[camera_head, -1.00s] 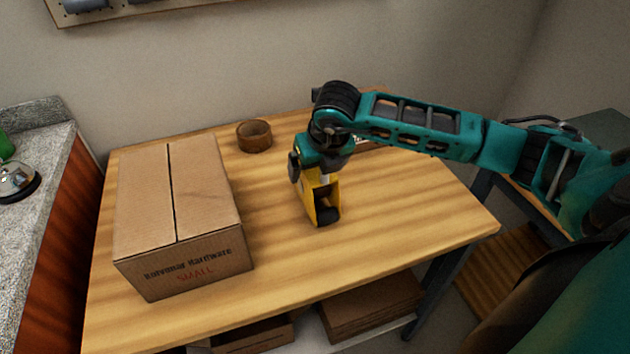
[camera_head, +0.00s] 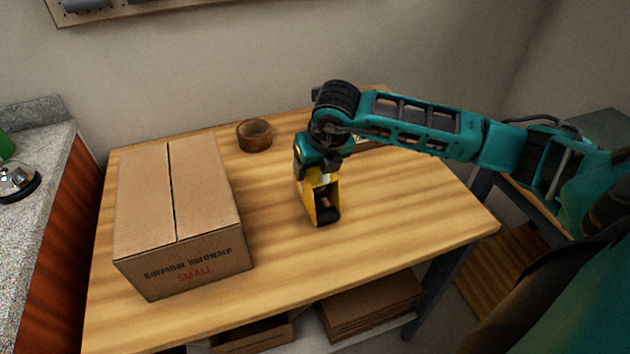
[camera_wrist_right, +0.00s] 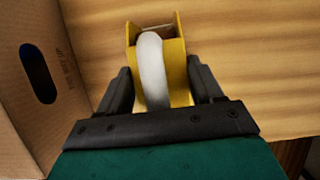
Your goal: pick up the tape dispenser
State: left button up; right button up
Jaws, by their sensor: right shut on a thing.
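The yellow tape dispenser (camera_head: 323,198) stands on the wooden table, below the wrist of my right arm. In the right wrist view the dispenser (camera_wrist_right: 177,58) shows with a pale roll of tape (camera_wrist_right: 152,70) in it. My right gripper (camera_wrist_right: 158,85) has one black finger on each side of the dispenser and is shut on it. In the head view the right gripper (camera_head: 318,176) is mostly hidden by its own wrist, and the dispenser's upper part is covered. I cannot tell any gap between dispenser and table. My left gripper is not in view.
A closed cardboard box (camera_head: 205,205) stands on the table (camera_head: 400,225) to the left of the dispenser. A brown tape roll (camera_head: 254,136) lies at the back. More boxes (camera_head: 372,305) are on the shelf below. The table's front right is clear.

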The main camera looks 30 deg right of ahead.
grip_shut()
jog(key=shift+r, duration=0.1)
